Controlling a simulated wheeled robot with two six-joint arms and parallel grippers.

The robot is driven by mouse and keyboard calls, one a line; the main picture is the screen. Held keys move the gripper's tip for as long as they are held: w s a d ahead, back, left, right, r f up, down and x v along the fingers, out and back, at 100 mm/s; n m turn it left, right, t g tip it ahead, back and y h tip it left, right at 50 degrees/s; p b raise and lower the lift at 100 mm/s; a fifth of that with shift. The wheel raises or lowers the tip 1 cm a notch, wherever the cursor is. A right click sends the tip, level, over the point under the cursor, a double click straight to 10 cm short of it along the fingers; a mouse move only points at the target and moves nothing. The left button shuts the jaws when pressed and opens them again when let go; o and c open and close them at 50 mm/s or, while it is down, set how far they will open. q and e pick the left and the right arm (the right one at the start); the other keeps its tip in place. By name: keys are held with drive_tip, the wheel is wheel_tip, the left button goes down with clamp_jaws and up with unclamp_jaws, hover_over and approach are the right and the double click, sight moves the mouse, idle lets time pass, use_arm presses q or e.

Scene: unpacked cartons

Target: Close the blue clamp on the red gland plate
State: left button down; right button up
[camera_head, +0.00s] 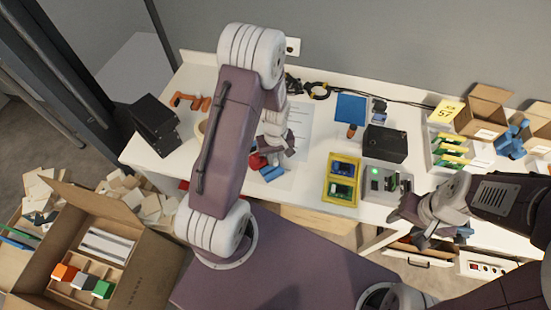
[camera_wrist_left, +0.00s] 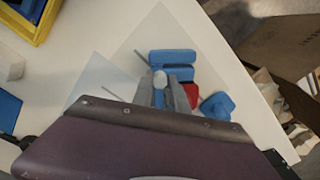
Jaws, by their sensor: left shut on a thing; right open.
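The blue clamp (camera_head: 272,173) lies near the table's front edge, with the red gland plate (camera_head: 257,161) beside it, partly hidden by my left gripper. In the left wrist view, blue clamp bars (camera_wrist_left: 172,57) show ahead of the fingers and the red plate (camera_wrist_left: 193,94) just right of them. Another blue piece (camera_wrist_left: 217,106) is at the plate's right. My left gripper (camera_wrist_left: 168,88) is shut on a part of the blue clamp; its fingers hide the contact. Whether the clamp is closed on the plate cannot be told. My right gripper (camera_head: 428,232) is open and empty at the right.
White sheets (camera_head: 298,125) lie under the work. A yellow tray (camera_head: 328,192) with blue and green parts stands to the right, beside a grey box with a green light (camera_head: 383,182). A black box (camera_head: 385,144) is behind. An open carton (camera_head: 68,197) stands at the left.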

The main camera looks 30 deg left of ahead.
use_arm(q)
drive_tip(key=shift+w+a, duration=0.55)
drive_tip(key=shift+a, duration=0.35)
drive_tip(key=c, duration=1.3)
unclamp_jaws()
wheel_tip(320, 180, up, 9)
drive_tip(key=p, duration=0.1)
